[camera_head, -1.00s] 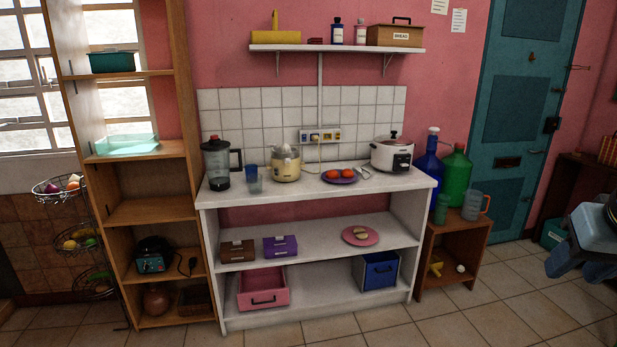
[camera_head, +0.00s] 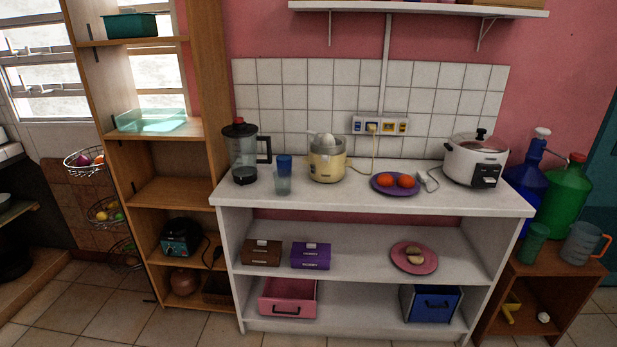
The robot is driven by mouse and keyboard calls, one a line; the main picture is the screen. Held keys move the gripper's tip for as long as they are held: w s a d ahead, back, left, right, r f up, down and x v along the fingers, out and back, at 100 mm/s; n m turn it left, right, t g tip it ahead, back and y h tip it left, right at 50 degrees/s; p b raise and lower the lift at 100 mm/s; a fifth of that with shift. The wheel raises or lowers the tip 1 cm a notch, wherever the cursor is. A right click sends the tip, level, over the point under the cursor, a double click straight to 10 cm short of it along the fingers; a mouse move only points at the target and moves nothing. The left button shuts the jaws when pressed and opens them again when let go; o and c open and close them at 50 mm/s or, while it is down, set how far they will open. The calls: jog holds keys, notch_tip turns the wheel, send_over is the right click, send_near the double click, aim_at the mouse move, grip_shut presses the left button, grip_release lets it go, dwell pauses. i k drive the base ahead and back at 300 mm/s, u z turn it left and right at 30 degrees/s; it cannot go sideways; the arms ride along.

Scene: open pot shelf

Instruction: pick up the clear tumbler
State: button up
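The clear tumbler (camera_head: 283,186) stands upright on the white counter (camera_head: 340,207), near its left end. A blue cup (camera_head: 285,163) shows directly behind and above it, partly hidden by the tumbler. I cannot tell whether the two touch. The blender (camera_head: 242,155) is to the tumbler's left and the cream juicer (camera_head: 327,165) to its right. My gripper is not in view.
A purple plate with tomatoes (camera_head: 382,188) and a white rice cooker (camera_head: 474,162) stand further right on the counter. A tall wooden shelf (camera_head: 168,193) rises on the left. The counter's front edge before the tumbler is clear.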

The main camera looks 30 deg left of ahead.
aim_at(283, 183)
jog(key=u, duration=0.4)
jog(key=i, duration=1.05)
jog(key=u, duration=0.75)
jog(key=i, duration=0.5)
jog(key=u, duration=0.35)
jog(key=k, duration=0.85)
jog(key=u, duration=0.25)
jog(key=i, duration=0.85)
jog(key=z, duration=0.1)
